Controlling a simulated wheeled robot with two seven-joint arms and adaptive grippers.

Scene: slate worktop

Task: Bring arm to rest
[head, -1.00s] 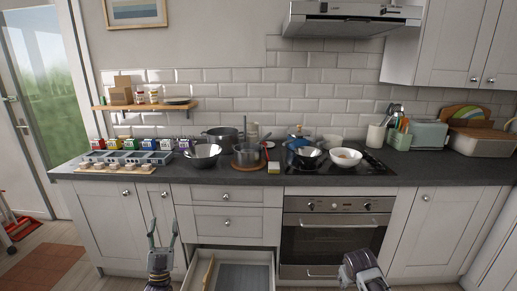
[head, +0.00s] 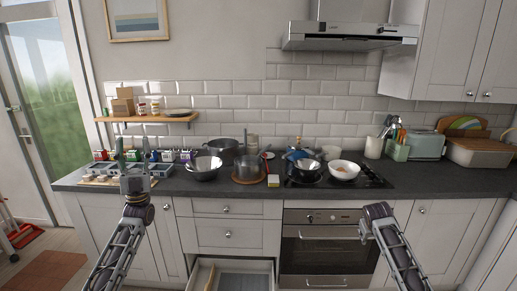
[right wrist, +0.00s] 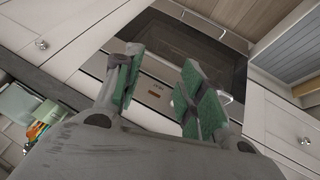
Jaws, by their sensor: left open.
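My left gripper (head: 133,155) is open and empty, its fingers pointing up. In the head view it overlaps the left end of the slate worktop (head: 440,180), in front of the small boxes and grey trays there; I cannot tell its exact distance from them. My right arm reaches up from the bottom right, and its gripper end (head: 377,212) appears in front of the oven's right side, with its fingers hidden in the head view. In the right wrist view my right gripper (right wrist: 160,82) is open, its green-padded fingers apart with nothing between them.
A drawer (head: 232,268) stands open below, with a long wooden item inside. Pots and bowls, including a steel bowl (head: 204,168) and a white bowl (head: 344,170), stand along the worktop. The oven (head: 322,250) is shut. A toaster (head: 426,145) stands at right.

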